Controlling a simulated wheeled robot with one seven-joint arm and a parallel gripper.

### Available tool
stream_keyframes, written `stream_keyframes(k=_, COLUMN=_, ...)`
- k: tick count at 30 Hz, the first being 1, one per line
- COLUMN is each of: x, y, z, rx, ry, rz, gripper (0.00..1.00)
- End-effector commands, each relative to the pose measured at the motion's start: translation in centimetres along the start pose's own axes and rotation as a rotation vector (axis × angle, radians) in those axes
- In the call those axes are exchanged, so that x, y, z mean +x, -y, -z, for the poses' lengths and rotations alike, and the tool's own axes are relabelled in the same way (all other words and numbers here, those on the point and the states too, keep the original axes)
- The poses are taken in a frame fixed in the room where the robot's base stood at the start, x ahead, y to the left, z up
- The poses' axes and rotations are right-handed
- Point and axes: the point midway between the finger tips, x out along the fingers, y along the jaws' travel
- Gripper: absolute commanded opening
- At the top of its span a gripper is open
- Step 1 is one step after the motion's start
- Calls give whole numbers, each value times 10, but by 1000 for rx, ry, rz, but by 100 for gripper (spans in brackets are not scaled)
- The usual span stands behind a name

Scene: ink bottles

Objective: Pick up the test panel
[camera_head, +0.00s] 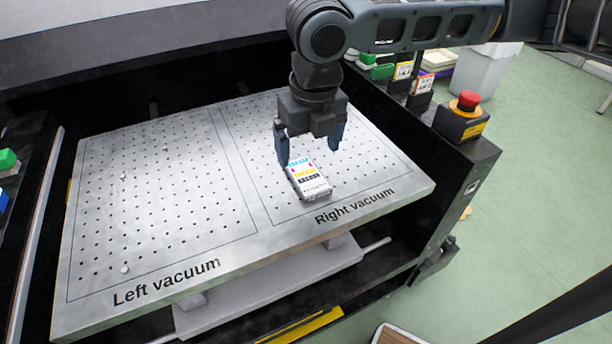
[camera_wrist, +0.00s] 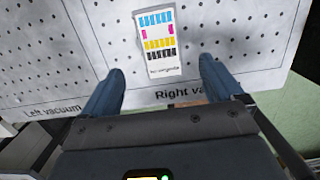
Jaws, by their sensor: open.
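The test panel (camera_head: 309,180) is a small white block with cyan, magenta, yellow and black marks on top. It lies on the right vacuum half of the perforated metal table (camera_head: 190,190), near the front. My gripper (camera_head: 311,158) is above the panel, its two dark blue fingers spread apart with nothing between them. In the wrist view the panel (camera_wrist: 158,45) lies beyond the fingertips, roughly centred between the two fingers (camera_wrist: 160,72). The panel appears to rest flat, and no finger clearly touches it.
A red emergency button (camera_head: 469,101) on a dark box stands at the table's right corner. A pale bin (camera_head: 485,72) is on the green floor. The left vacuum half is mostly clear, with a few small white knobs.

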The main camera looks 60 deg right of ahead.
Motion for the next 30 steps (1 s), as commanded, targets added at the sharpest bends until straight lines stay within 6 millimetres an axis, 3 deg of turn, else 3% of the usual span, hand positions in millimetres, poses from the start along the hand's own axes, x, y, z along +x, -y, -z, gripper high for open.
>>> stream_keyframes(k=16, x=64, y=1, z=-2, rx=2, ry=0, rz=-4, gripper=94)
stream_keyframes(k=25, x=70, y=1, z=-2, rx=2, ry=2, rz=-5, gripper=94)
stream_keyframes(k=30, x=69, y=1, z=-2, rx=2, ry=2, rz=-5, gripper=78)
